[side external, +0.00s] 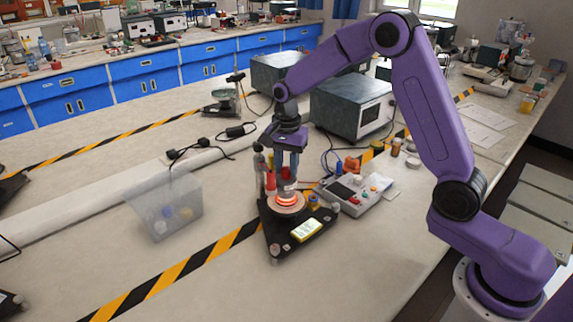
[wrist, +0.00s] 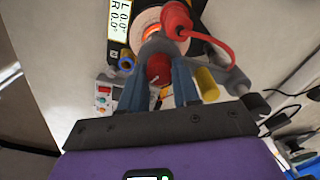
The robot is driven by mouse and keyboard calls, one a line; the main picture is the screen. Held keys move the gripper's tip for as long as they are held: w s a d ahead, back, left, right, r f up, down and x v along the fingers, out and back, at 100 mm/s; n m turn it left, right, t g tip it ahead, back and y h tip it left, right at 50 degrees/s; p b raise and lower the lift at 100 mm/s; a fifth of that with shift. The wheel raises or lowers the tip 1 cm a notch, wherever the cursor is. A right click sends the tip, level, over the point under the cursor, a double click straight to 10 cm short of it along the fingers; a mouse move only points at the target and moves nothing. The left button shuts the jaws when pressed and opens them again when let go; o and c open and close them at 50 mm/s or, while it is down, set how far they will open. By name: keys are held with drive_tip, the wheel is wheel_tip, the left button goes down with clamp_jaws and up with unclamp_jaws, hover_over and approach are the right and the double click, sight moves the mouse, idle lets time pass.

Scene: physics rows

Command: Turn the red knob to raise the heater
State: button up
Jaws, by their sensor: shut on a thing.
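The red knob (wrist: 159,69) sits between the two blue fingers of my gripper (wrist: 160,88) in the wrist view. My gripper is shut on it. In the side external view my gripper (side external: 286,172) points straight down above the heater (side external: 288,200), which glows orange-red on a black triangular base (side external: 272,240). The fingers mostly hide the knob there. In the wrist view the glowing heater (wrist: 151,32) shows beyond the knob, partly covered by a grey clamp part. A yellow-framed display (side external: 306,230) is on the base.
A red cap with a curved red tube (wrist: 212,42) is close beside the gripper. A grey instrument with buttons (side external: 355,193) stands to the right of the base. A clear bin (side external: 165,205) stands to the left. A large grey box (side external: 352,105) is behind. The bench front is mostly clear.

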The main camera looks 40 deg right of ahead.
drive_tip(key=shift+n, duration=0.4)
drive_tip(key=n, duration=1)
drive_tip(key=shift+r+n, duration=0.1)
drive_tip(key=shift+n, duration=0.3)
drive_tip(key=n, duration=1.2)
drive_tip(key=shift+a, duration=0.1)
drive_tip(key=o, duration=1.1)
drive_tip(key=shift+c, duration=0.2)
